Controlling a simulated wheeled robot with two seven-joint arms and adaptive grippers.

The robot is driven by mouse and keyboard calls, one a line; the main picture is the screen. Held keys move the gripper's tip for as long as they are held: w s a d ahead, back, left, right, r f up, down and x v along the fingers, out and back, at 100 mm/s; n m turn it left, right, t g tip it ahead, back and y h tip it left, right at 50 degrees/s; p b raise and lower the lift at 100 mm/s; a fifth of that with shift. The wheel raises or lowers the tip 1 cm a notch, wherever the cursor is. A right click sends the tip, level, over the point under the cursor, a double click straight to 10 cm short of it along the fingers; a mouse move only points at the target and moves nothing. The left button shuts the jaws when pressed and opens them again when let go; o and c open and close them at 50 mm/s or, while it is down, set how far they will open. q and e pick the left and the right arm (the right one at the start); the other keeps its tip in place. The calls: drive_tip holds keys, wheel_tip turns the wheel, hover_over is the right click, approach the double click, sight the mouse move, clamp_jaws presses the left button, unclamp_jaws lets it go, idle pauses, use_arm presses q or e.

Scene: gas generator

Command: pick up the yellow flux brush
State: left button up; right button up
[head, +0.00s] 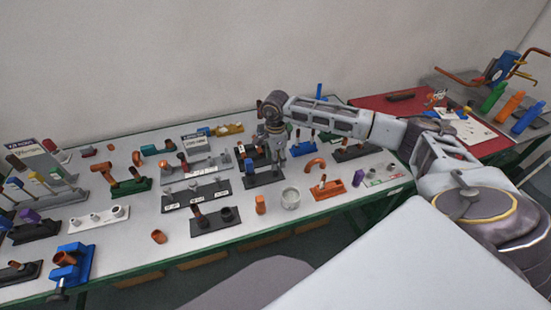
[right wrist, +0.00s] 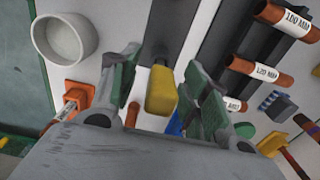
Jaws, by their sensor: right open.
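In the right wrist view, a yellow block-like end (right wrist: 161,92), which looks like the yellow flux brush, lies between the fingers of my right gripper (right wrist: 163,68). Gaps show on both sides of it, so the fingers are apart from it. A dark holder strip is behind it. In the head view my right gripper (head: 274,150) points down over the table, above a dark labelled holder (head: 262,180). The gripper hides the brush there. My right gripper is open. My left gripper is not in view.
The white table (head: 150,215) is crowded with copper fittings on labelled holders. A red mat (head: 375,104) lies at the back right. Copper tubes (right wrist: 268,72) lie right in the wrist view.

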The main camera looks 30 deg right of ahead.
drive_tip(key=c, duration=1)
drive_tip(key=shift+r, duration=0.15)
drive_tip(key=shift+r+b, duration=0.5)
drive_tip(key=shift+r, duration=4.4)
